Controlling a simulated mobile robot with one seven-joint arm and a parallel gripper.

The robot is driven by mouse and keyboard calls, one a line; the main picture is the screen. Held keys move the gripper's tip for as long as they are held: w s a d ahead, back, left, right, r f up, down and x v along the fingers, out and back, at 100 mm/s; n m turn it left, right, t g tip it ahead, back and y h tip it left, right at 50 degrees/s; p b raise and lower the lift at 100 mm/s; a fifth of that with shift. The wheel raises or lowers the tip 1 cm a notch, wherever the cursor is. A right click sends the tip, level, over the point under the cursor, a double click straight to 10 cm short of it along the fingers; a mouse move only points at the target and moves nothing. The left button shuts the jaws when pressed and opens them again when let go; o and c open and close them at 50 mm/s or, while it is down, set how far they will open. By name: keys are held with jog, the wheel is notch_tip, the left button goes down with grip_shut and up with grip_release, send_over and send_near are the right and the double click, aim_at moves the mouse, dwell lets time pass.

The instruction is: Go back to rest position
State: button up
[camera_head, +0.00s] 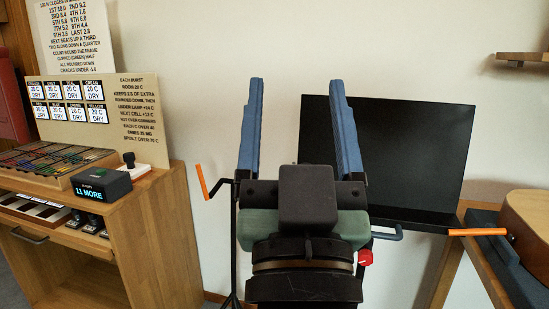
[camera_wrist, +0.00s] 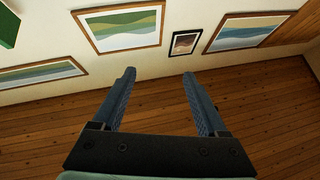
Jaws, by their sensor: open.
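My gripper (camera_head: 298,135) is raised in the middle of the head view, with its two blue fingers pointing up and spread wide apart. Nothing is between the fingers. In the wrist view my gripper (camera_wrist: 158,95) is also open and empty, over a wooden floor and a wall with framed pictures. The wrist and gripper body hide part of what lies behind them in the head view.
A wooden cabinet (camera_head: 150,235) with a tray of coloured strips (camera_head: 50,160) and a display reading "11 MORE" (camera_head: 102,186) stands left. A black panel (camera_head: 410,150) is behind my gripper. An orange-handled crank (camera_head: 476,232) and a guitar-like body (camera_head: 528,222) are right.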

jog(key=s+a+r+t, duration=0.2)
jog(key=s+r, duration=0.4)
jog(key=r, duration=0.2)
notch_tip(320, 180, up, 35)
jog(key=p, duration=3.5)
jog(key=shift+w+n+p, duration=0.15)
jog(key=shift+n+p, duration=0.15)
jog(key=shift+p, duration=0.05)
jog(key=shift+f, duration=0.1)
